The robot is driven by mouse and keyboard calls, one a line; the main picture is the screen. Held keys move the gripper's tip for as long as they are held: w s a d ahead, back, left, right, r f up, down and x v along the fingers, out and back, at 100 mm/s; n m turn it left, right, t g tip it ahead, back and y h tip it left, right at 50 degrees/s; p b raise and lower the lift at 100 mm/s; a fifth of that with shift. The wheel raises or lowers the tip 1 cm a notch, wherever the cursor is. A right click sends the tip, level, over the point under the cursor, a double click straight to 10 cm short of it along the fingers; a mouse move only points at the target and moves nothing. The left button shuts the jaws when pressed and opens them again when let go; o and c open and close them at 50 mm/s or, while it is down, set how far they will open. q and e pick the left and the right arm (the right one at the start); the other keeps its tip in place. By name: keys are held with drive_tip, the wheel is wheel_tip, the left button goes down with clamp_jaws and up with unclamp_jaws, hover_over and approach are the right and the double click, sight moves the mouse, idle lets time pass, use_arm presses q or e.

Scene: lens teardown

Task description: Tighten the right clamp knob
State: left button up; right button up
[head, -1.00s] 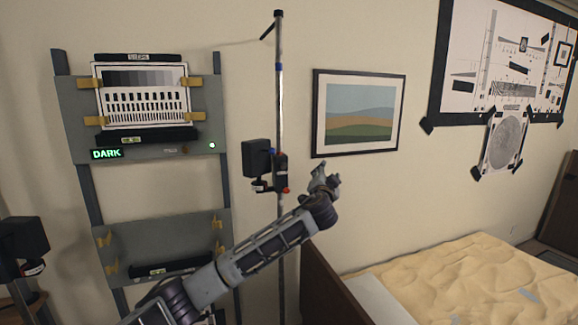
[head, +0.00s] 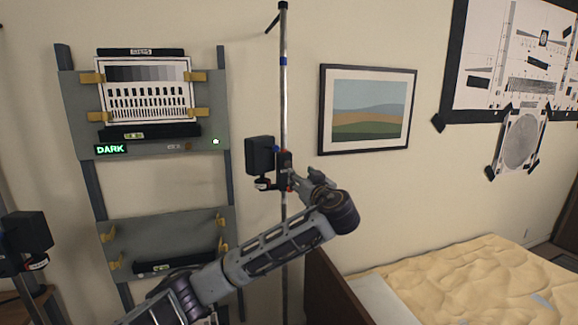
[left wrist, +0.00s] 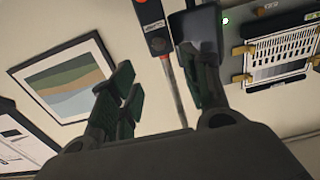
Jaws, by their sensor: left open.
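The right clamp (head: 284,168) sits on a vertical metal pole (head: 284,95), with a black box-shaped head (head: 260,154) on its left side. A small red part that looks like its knob (head: 289,184) shows at its lower right, partly hidden by my gripper. My left gripper (head: 299,177) is open and empty beside the clamp, on its right. I cannot tell whether it touches. In the left wrist view, my spread fingers (left wrist: 155,78) flank the pole (left wrist: 172,88). The clamp (left wrist: 149,18) with a red round spot (left wrist: 157,44) lies beyond the fingertips. My right gripper is out of view.
A grey rack (head: 163,180) with a test chart (head: 148,92) and a green DARK display (head: 111,149) stands left. A similar black head (head: 27,232) is at far left. A framed picture (head: 367,66) hangs right, above a bed (head: 470,280).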

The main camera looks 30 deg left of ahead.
use_arm(q)
drive_tip(key=shift+w, duration=0.1)
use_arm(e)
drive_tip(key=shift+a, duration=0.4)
use_arm(q)
drive_tip(key=shift+a, duration=0.1)
drive_tip(key=p, duration=0.4)
approach(288, 164)
drive_tip(key=x, duration=0.6)
drive_tip(key=shift+a+r, duration=0.15)
drive_tip(key=shift+r, duration=0.05)
drive_tip(key=shift+p+x, duration=0.35)
drive_tip(key=shift+x, duration=0.95)
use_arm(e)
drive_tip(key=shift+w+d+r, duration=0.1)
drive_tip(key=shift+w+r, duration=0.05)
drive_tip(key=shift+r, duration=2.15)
use_arm(q)
drive_tip(key=shift+f, duration=0.15)
drive_tip(key=c, duration=1)
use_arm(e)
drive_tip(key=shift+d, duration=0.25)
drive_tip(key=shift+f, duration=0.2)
